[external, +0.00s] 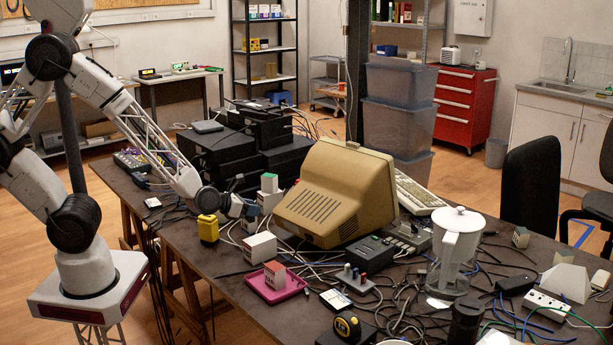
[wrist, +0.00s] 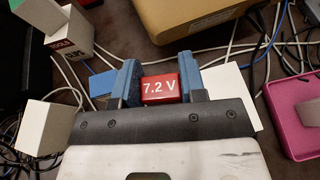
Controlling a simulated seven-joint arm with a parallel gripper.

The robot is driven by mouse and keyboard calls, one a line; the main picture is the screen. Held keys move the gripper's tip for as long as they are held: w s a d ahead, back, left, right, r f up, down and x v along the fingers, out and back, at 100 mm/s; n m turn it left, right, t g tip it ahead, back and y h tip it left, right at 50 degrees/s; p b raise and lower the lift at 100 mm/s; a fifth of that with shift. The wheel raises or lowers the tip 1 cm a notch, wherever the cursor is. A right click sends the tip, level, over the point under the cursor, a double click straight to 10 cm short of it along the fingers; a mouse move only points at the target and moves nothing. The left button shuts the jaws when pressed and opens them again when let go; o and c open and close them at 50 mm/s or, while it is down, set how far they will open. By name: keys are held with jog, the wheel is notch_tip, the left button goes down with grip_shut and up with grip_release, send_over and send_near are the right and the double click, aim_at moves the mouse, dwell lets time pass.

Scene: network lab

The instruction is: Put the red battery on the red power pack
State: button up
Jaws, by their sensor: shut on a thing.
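My gripper (wrist: 160,82) is shut on the red battery (wrist: 159,89), a small red block marked "7.2 V" between the blue fingers. In the external view my gripper (external: 243,208) is low over the table, left of the beige monitor; the battery is not clear there. I cannot surely identify the red power pack. A pale block with a red top (external: 275,274) sits in a pink tray (external: 296,291) in front of my gripper. The tray's edge also shows right in the wrist view (wrist: 277,118).
The beige monitor (external: 338,190) stands close right of my gripper. White boxes (external: 259,247) and a yellow device (external: 208,229) stand nearby. Black equipment cases (external: 217,147) are stacked behind. Loose cables cross much of the table, and a white jug (external: 456,250) stands to the right.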

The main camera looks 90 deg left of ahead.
jog(key=shift+w+a, duration=0.1)
jog(key=w+a+r+n+g+y, duration=0.1)
jog(key=w+a+r, duration=0.4)
jog(key=a, duration=0.6)
jog(key=w+a+r+n+g+y, duration=0.2)
jog(key=w+a+r, duration=0.3)
jog(key=a, duration=0.7)
jog(key=w+a+r+n+g+y, duration=0.1)
jog(key=w+a+r+n+g, duration=0.2)
jog(key=w+a+r, duration=0.2)
jog(key=a+r, duration=0.3)
jog(key=a, duration=0.4)
jog(key=shift+a+r+n+y, duration=0.25)
jog(key=shift+r+n+y, duration=0.15)
notch_tip(320, 180, down, 14)
jog(key=shift+f, duration=0.1)
jog(key=shift+f, duration=1.9)
jog(key=shift+f, duration=0.15)
